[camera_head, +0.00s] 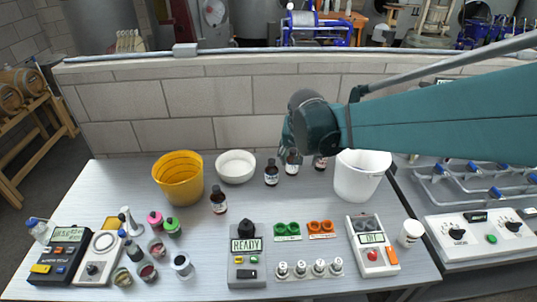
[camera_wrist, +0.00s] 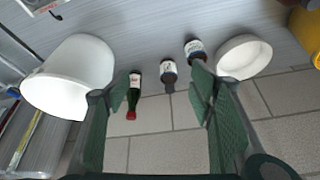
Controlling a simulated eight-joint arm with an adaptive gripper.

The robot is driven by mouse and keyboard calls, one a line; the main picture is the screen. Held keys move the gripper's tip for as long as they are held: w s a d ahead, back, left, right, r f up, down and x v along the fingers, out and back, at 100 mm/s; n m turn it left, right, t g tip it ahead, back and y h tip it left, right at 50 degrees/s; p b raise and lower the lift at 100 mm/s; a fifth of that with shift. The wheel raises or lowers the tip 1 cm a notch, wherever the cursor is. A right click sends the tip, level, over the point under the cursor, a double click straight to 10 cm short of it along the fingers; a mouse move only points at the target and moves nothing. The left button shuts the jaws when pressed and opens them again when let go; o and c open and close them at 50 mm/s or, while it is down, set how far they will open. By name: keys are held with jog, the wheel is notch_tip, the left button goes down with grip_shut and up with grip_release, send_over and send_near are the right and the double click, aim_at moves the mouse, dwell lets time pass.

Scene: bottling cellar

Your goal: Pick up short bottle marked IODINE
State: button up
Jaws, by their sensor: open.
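Several small labelled bottles stand on the grey bench, and I cannot read their labels, so I cannot tell which is marked IODINE. One dark bottle (camera_head: 271,174) stands near the white bowl; it shows in the wrist view (camera_wrist: 195,48). A second dark bottle (camera_head: 292,165) is right of it and lies between my fingers in the wrist view (camera_wrist: 168,74). A green bottle with a red cap (camera_wrist: 134,95) is beside it. A brown bottle (camera_head: 218,202) stands further forward. My gripper (camera_wrist: 160,90) is open and empty, above and behind the bottles, partly hidden in the head view.
A white bucket (camera_head: 360,180) stands right of the bottles, a white bowl (camera_head: 236,167) and yellow bucket (camera_head: 178,182) left. A block wall (camera_head: 250,105) rises behind. Devices such as the READY box (camera_head: 246,258), jars and coloured holders fill the front.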

aim_at(272, 160)
jog(key=w+a+f+p, duration=0.1)
jog(key=w+a+f, duration=0.1)
jog(key=w+f, duration=0.2)
jog(key=w+a+f+m+g+p, duration=0.1)
jog(key=w+a+f, duration=0.2)
jog(key=w+f, duration=0.1)
jog(key=w+a+f+m+h+p, duration=0.1)
jog(key=w+a+f, duration=0.2)
jog(key=w, duration=0.3)
jog(key=shift+w+a+f+p, duration=0.1)
jog(key=shift+w+f+p, duration=0.25)
jog(key=shift+f, duration=0.2)
jog(key=shift+w+a+f, duration=0.1)
jog(key=shift+a+f, duration=0.05)
jog(key=shift+f, duration=0.1)
jog(key=shift+f, duration=0.15)
jog(key=shift+x, duration=1.15)
jog(key=shift+f, duration=0.1)
jog(key=shift+x, duration=2.5)
